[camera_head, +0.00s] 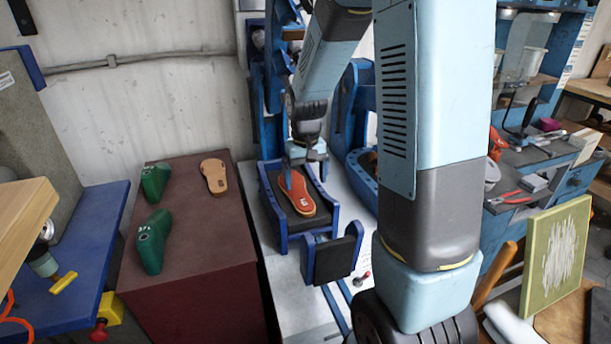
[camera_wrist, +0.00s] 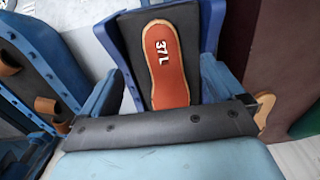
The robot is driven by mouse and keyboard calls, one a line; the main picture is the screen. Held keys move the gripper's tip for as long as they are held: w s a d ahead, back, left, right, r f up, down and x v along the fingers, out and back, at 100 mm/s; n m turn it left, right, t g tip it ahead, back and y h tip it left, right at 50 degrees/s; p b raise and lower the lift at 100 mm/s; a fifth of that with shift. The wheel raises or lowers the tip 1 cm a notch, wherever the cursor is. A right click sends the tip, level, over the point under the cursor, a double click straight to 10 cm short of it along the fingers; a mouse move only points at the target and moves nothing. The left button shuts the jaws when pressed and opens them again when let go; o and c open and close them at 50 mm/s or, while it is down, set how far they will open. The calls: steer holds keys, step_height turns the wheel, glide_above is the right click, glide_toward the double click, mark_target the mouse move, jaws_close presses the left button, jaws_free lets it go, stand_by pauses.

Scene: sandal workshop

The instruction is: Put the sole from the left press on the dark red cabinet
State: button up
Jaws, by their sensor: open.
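The sole (camera_head: 304,192) is reddish-brown with a tan edge and lies on the dark pad of the blue left press (camera_head: 283,238). In the wrist view the sole (camera_wrist: 166,65) shows the white mark "37L", and the pad and blue frame are around it. My gripper (camera_head: 304,170) is over the press, close above the sole, pointing down. The dark red cabinet (camera_head: 200,300) stands left of the press in the head view.
Two green shoe lasts (camera_head: 151,240) and a tan sole (camera_head: 214,176) are on the cabinet top; its front right part is bare. A second blue press (camera_head: 360,170) stands to the right, partly behind my arm. A blue bench (camera_head: 90,240) is at the left.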

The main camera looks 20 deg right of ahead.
mark_target(306, 204)
steer(key=shift+f, duration=4.2)
steer(key=shift+c, duration=0.4)
steer(key=c, duration=1)
steer(key=shift+c, duration=0.2)
steer(key=shift+r, duration=0.1)
steer(key=shift+w+r, duration=1)
